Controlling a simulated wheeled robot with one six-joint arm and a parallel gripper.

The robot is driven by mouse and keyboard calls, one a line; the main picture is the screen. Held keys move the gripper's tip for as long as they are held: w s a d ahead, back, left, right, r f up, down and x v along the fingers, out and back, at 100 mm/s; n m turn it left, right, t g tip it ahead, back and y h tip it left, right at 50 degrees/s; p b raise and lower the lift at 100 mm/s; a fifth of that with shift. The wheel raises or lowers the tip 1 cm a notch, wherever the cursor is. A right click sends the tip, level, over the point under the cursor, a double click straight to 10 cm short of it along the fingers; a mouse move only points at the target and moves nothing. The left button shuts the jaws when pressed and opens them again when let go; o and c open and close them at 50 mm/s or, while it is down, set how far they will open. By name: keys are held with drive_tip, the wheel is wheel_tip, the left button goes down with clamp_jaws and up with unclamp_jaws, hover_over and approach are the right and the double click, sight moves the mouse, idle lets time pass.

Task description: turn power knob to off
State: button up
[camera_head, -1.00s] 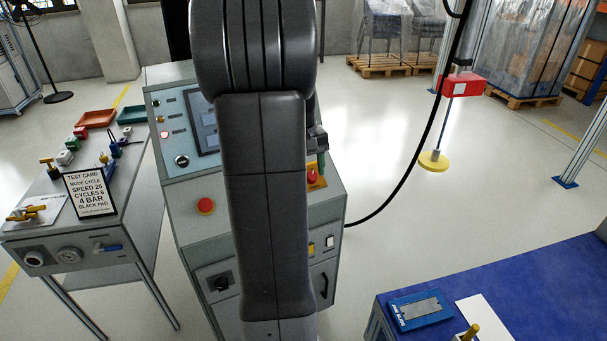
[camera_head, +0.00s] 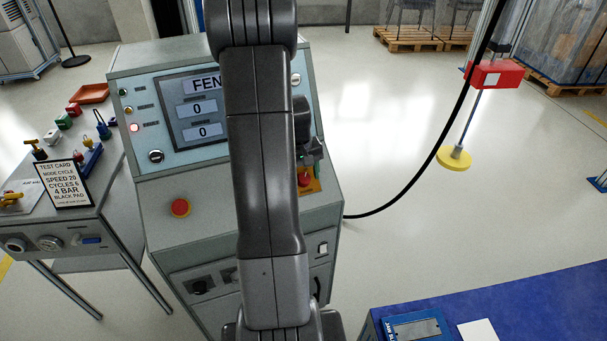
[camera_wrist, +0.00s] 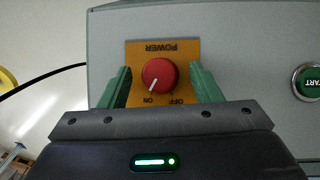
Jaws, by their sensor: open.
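The red power knob (camera_wrist: 159,75) sits on an orange plate (camera_wrist: 187,50) lettered POWER, ON and OFF, upside down in the wrist view. Its white pointer line is toward ON. My gripper (camera_wrist: 161,82) is open, with one green finger on each side of the knob; I cannot tell whether either touches it. In the head view the knob (camera_head: 304,180) and plate (camera_head: 313,187) show on the right of the console's sloped front, just below my gripper, which my arm partly hides.
The grey console (camera_head: 200,235) carries a screen (camera_head: 192,110), a red stop button (camera_head: 180,208) and a green START button (camera_wrist: 308,82). A test card (camera_head: 64,184) stands on the left side table. A blue bench (camera_head: 520,300) is at lower right. A black cable (camera_head: 425,165) runs right of the console.

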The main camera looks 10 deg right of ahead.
drive_tip(key=c, duration=1)
